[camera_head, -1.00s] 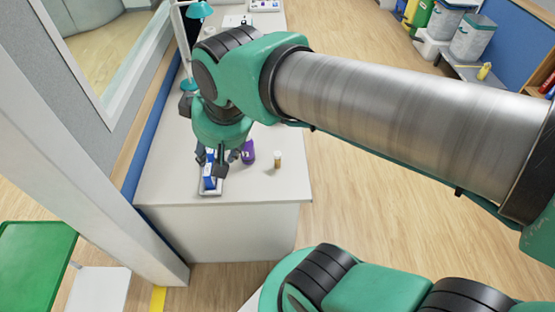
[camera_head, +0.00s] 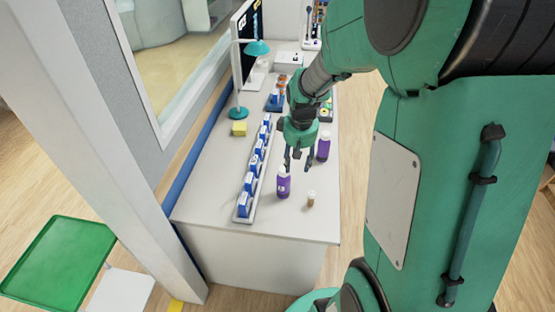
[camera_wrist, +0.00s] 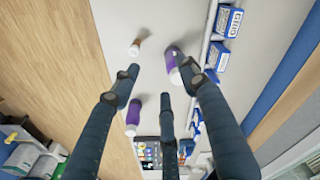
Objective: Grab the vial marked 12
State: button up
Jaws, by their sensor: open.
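A purple bottle (camera_head: 283,184) with a white label stands on the white table near its front; it also shows in the wrist view (camera_wrist: 174,56). A small amber vial (camera_head: 311,199) stands right of the nearer bottle, also in the wrist view (camera_wrist: 137,46). I cannot read a 12 on any of them. My gripper (camera_head: 297,162) is open and empty, above the table by the two purple bottles. Its spread fingers also show in the wrist view (camera_wrist: 160,90).
A long tray (camera_head: 240,219) holds a row of blue-and-white boxes along the table's left side. The table's front is clear.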

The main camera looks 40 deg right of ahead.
jog(key=g+p, duration=0.1)
send_over(312, 193)
notch_tip(312, 193, down, 9)
jog(key=shift+d+r+y, duration=0.1)
jog(key=shift+y, duration=0.2)
jog(key=shift+f+b, duration=0.7)
jog(key=shift+f, duration=3.6)
jog(key=shift+f+b, duration=0.85)
jog(key=shift+f, duration=1.75)
grip_shut()
